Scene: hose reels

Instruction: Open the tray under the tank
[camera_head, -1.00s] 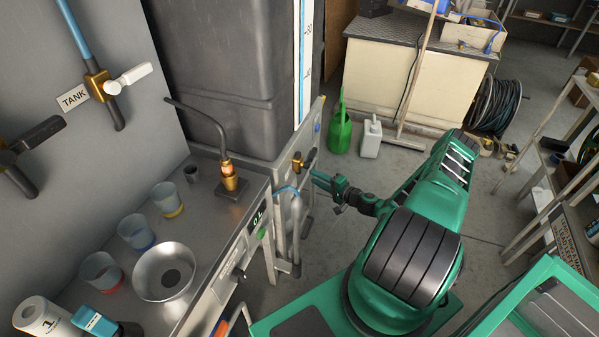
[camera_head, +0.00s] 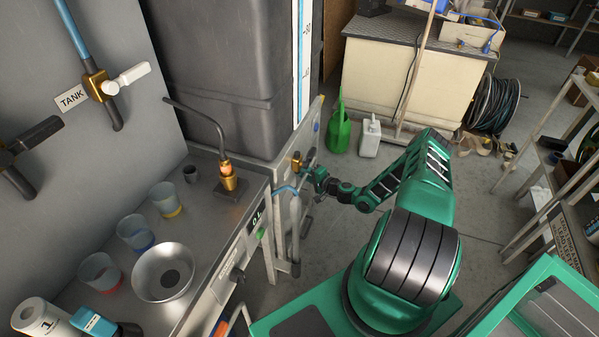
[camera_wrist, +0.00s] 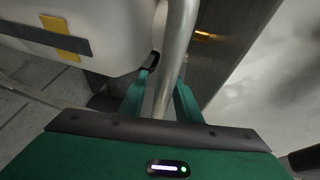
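The tank (camera_head: 225,70) is the big dark grey box at the back, above the steel bench. The tray under it cannot be picked out for certain in either view. In the head view my gripper (camera_head: 314,177) is low at the bench's right end, beside a brass valve (camera_head: 296,162) and a grey pipe (camera_head: 295,225). In the wrist view my green gripper fingers (camera_wrist: 161,100) stand apart, one on each side of a pale metal tube (camera_wrist: 172,60). Gaps show beside the tube, so they do not look closed on it; the fingertips are partly hidden.
In the wrist view a whitish body with a yellow-and-grey cross (camera_wrist: 65,37) is close at left, and a grey panel (camera_wrist: 225,45) at right. A green can (camera_head: 340,133) and white jug (camera_head: 370,138) stand on the floor behind the arm.

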